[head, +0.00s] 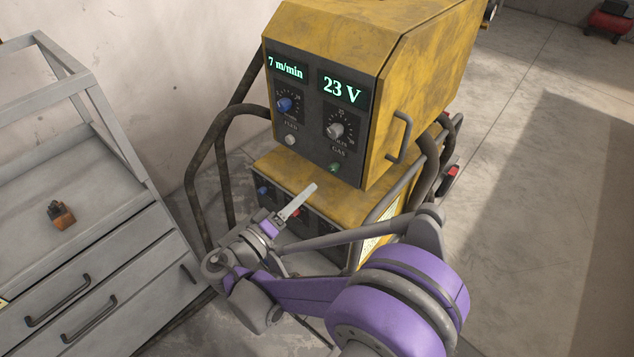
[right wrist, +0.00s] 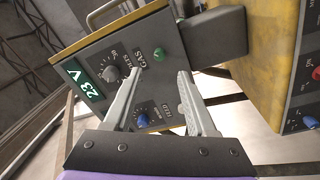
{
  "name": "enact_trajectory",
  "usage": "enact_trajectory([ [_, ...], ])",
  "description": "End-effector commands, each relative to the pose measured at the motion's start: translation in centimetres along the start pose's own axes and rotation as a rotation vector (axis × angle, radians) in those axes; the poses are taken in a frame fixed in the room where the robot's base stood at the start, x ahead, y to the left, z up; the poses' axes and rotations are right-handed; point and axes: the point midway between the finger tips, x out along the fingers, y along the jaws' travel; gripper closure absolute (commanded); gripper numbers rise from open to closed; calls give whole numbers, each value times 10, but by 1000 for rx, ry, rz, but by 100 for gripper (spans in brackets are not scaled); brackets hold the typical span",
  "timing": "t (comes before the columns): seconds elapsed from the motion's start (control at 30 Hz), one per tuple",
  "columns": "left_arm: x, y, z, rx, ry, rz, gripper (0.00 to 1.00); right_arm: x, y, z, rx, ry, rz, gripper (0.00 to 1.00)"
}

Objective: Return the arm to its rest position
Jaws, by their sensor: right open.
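My right gripper (head: 299,202) reaches in from the lower right of the head view, in front of the lower part of a yellow welding machine. In the right wrist view its two fingers (right wrist: 160,98) are apart with nothing between them. The upper yellow box (head: 408,80) has a dark panel (head: 312,125) reading 7 m/min and 23 V. The panel carries a blue knob (head: 285,104), a grey knob (head: 335,130), a white button (head: 291,140) and a green button (head: 334,168). The fingertips look apart from the panel. My left gripper is not in view.
A grey drawer cabinet (head: 120,290) stands at the left with a small orange-brown object (head: 61,215) on top. Dark tube rails (head: 191,180) frame the machine. A red object (head: 609,22) lies at the far right. The concrete floor (head: 530,150) at right is clear.

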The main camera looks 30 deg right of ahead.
Motion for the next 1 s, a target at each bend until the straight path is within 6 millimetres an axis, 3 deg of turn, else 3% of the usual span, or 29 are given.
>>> enact_trajectory([
  [0.2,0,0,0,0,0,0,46,-21,0,0,-1,1,0,43],
  [0.73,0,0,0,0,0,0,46,-22,0,0,-1,-1,0,43],
  [0.87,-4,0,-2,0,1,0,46,-12,4,6,-26,-29,-48,43],
  [1.0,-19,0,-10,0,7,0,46,12,15,35,-106,-124,-235,43],
])
